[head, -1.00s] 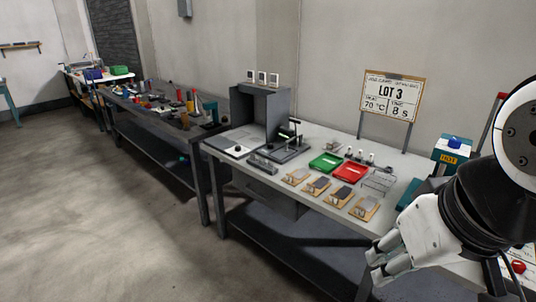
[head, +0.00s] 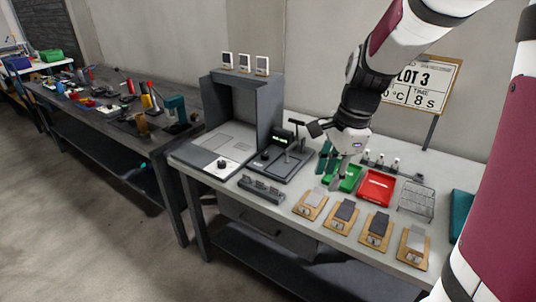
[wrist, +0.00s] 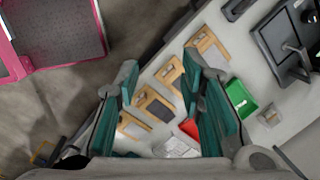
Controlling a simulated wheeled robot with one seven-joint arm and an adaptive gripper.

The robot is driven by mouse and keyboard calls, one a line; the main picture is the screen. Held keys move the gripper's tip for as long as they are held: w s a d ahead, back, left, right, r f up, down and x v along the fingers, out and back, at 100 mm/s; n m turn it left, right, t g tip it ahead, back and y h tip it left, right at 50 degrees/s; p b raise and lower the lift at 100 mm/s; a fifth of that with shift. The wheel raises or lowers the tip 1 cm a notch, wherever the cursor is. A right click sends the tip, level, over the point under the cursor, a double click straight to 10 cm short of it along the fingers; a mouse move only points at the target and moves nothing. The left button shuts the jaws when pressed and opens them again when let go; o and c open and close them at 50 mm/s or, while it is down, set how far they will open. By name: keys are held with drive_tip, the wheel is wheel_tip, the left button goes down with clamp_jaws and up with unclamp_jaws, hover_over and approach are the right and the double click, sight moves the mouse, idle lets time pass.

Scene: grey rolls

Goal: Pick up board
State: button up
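Several small wooden boards, each with a grey strip on it, lie in a row along the front of the table. In the head view they run from the leftmost board (head: 308,212) through the second (head: 337,223) and third (head: 370,239) to the rightmost (head: 411,259). In the wrist view, boards (wrist: 205,40) (wrist: 152,107) show between and beyond the teal fingers. My gripper (head: 334,172) is above the table, behind the board row in the picture, near the green tray. The wrist view shows my gripper (wrist: 160,82) open and empty, with fingers apart, above the boards.
A green tray (head: 348,187), a red tray (head: 386,181) and a wire rack (head: 417,204) stand behind the boards. A black press-like device (head: 277,169) and a grey booth (head: 225,105) are to the left. A lot sign (head: 440,75) stands behind.

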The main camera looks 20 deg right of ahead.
drive_tip(key=w+d+f+m+g+h, duration=0.1)
drive_tip(key=w+d+f+m, duration=0.4)
drive_tip(key=d+f+m, duration=0.4)
drive_tip(key=b, duration=0.1)
hover_over(339, 219)
drive_tip(key=f, duration=0.9)
drive_tip(key=shift+w+a, duration=0.1)
drive_tip(key=shift+a, duration=0.1)
drive_tip(key=shift+d+f, duration=0.2)
drive_tip(key=shift+f, duration=2.65)
drive_tip(key=shift+c, duration=0.2)
clamp_jaws()
